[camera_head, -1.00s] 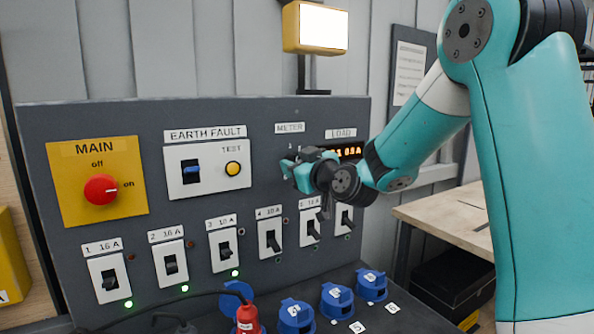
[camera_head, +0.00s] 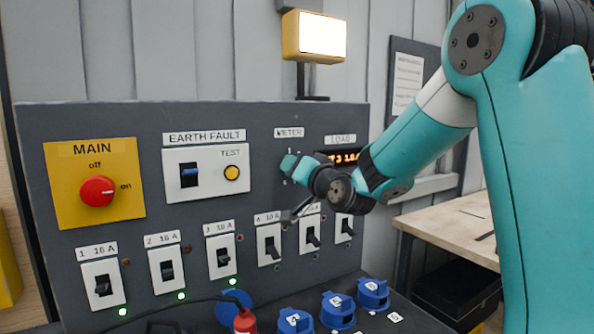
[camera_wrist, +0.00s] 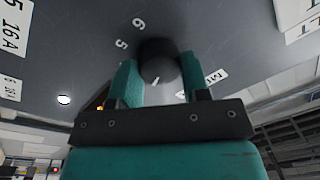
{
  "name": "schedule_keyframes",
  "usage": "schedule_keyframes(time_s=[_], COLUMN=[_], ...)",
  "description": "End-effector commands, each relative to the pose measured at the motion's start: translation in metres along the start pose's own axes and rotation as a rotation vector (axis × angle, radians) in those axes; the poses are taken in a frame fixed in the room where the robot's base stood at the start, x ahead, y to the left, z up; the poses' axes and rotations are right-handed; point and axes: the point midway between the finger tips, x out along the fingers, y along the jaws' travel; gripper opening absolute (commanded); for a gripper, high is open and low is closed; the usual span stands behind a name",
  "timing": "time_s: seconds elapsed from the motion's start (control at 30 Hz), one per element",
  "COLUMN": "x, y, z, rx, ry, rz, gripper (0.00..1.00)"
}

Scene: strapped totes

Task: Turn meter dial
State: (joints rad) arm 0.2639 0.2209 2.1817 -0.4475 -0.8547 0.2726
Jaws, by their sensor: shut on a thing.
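The meter dial (camera_wrist: 158,62) is a round black knob with a short white mark, seen in the wrist view. The printed numbers 6 and 5 show beside it on the grey panel. My gripper (camera_wrist: 160,80) has its two teal fingers on either side of the knob, shut on it. In the head view my gripper (camera_head: 291,164) is at the panel just below the METER label (camera_head: 289,132), and the dial is mostly hidden behind it. The orange LOAD display (camera_head: 344,156) is partly covered by my wrist; its first visible digit looks like a 3.
The panel (camera_head: 100,225) also carries a red MAIN switch (camera_head: 98,191), an EARTH FAULT block (camera_head: 207,174) and a row of breakers (camera_head: 167,268) below my gripper. Blue sockets (camera_head: 338,308) stand at the bottom. A lit lamp (camera_head: 314,36) is above; a wooden bench (camera_head: 450,222) is right.

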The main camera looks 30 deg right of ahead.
Motion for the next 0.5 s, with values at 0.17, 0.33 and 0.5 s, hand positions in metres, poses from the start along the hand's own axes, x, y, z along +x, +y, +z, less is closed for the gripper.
schedule_keyframes(time_s=[0.17, 0.33, 0.5], x=[-0.0002, -0.0002, -0.0002], y=[0.0001, 0.0004, 0.0004], z=[0.0, 0.0001, 0.0002], rx=[0.103, 0.168, 0.2], ry=[0.006, 0.01, 0.013], rz=[0.005, 0.008, 0.009], gripper=[0.19, 0.19, 0.19])
